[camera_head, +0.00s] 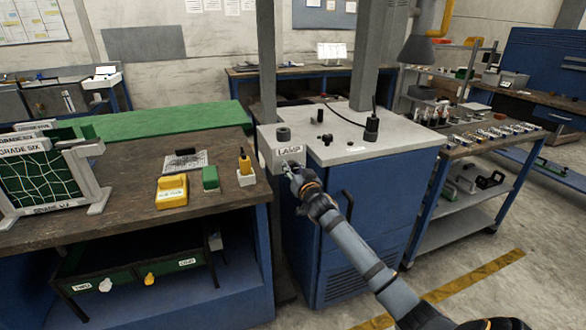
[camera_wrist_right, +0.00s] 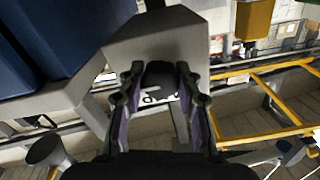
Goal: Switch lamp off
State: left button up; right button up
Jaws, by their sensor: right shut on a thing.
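The lamp switch box (camera_head: 268,146) is a grey block marked "LAMP" (camera_head: 290,150) at the front left corner of the grey-topped blue cabinet. My right gripper (camera_head: 291,170) is at the front face of this box, just below the label. In the right wrist view, the fingers of my right gripper (camera_wrist_right: 158,90) close on a dark knob (camera_wrist_right: 160,74) on the box (camera_wrist_right: 165,35). In the head view the fingers hide the knob. The knob's setting cannot be read. My left gripper is not in view.
A wooden bench (camera_head: 120,215) stands to the left with a yellow box (camera_head: 171,192), a green block (camera_head: 210,178) and a framed net rack. A shelf cart (camera_head: 465,145) stands to the right. A dark handle (camera_head: 347,205) sticks out of the blue cabinet (camera_head: 380,205) beside my right arm.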

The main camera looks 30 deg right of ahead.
jog(key=n+p, duration=0.2)
jog(key=n, duration=0.2)
jog(key=shift+r, duration=0.15)
jog(key=n+p, duration=0.2)
jog(key=n, duration=0.2)
jog(key=n+p, duration=0.3)
jog(key=n, duration=0.2)
jog(key=shift+n, duration=0.4)
jog(key=shift+n+p, duration=0.65)
jog(key=shift+n, duration=1.25)
jog(key=shift+f+n, duration=0.2)
jog(key=shift+n, duration=0.1)
jog(key=o, duration=1.2)
jog(key=shift+c, duration=0.2)
